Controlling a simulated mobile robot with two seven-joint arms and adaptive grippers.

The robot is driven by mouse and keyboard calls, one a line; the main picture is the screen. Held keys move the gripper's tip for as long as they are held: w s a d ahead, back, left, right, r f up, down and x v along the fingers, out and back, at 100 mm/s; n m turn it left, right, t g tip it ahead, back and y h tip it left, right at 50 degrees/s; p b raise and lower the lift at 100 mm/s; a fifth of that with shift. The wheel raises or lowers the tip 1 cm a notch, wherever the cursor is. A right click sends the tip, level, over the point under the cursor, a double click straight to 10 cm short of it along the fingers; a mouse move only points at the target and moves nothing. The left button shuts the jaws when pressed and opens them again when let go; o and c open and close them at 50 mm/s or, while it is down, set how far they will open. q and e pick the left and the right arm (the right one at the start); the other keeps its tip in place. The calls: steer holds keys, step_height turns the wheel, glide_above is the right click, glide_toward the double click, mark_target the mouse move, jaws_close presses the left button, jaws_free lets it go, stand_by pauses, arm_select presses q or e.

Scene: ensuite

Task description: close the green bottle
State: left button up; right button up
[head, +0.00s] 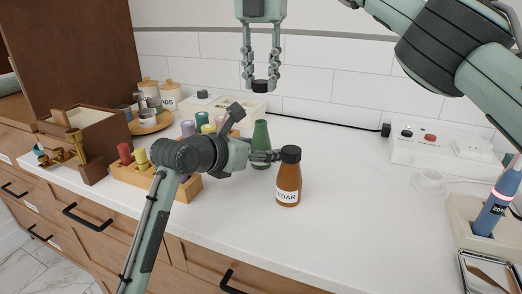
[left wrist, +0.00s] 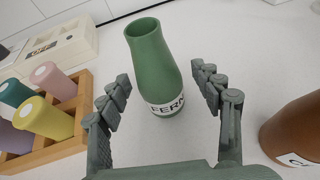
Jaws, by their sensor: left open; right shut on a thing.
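The green bottle (head: 260,144) stands upright on the white counter, its mouth open with no cap on it. It also shows in the left wrist view (left wrist: 155,68), between the two fingers, with a white label partly hidden. My right gripper (head: 260,84) is above the bottle, pointing down, shut on a small black cap (head: 260,86).
A brown bottle with a black cap (head: 288,180) stands close to the right of the green one. A wooden rack with coloured cylinders (head: 190,186) is to the left. A white switch box (head: 438,150) and a toothbrush (head: 497,200) are at right.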

arm_select(q)
steer(key=shift+w+d+f, duration=0.1)
steer(key=shift+w+d, duration=0.1)
steer(key=shift+w, duration=0.1)
jaws_close()
stand_by(0.4)
